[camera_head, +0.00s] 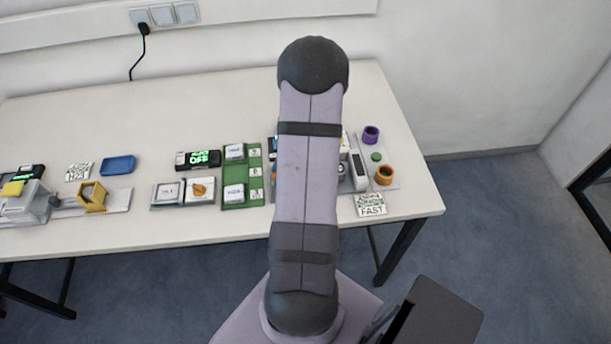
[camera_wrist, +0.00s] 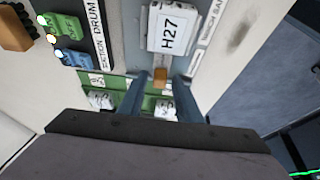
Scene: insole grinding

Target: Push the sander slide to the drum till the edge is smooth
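In the wrist view a white block marked H27 (camera_wrist: 169,28) sits on a grey plate, with a small orange-brown knob (camera_wrist: 160,76) just below it. I cannot tell for sure whether both are part of the sander slide. My gripper (camera_wrist: 160,80) has its two dark fingers apart, with the knob between their tips and gaps visible on both sides. A dark panel (camera_wrist: 85,15) carries a label ending in "DRUM"; the drum itself is not clearly visible. In the head view my arm hides the gripper and most of this station.
Green (camera_wrist: 68,26) and blue (camera_wrist: 75,58) blocks sit beside the panel label. A green tray (camera_head: 255,174) with white blocks lies left of my arm. A purple ring (camera_head: 371,134), an orange ring (camera_head: 384,174) and a FAST card (camera_head: 370,205) are at right. The table's back is clear.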

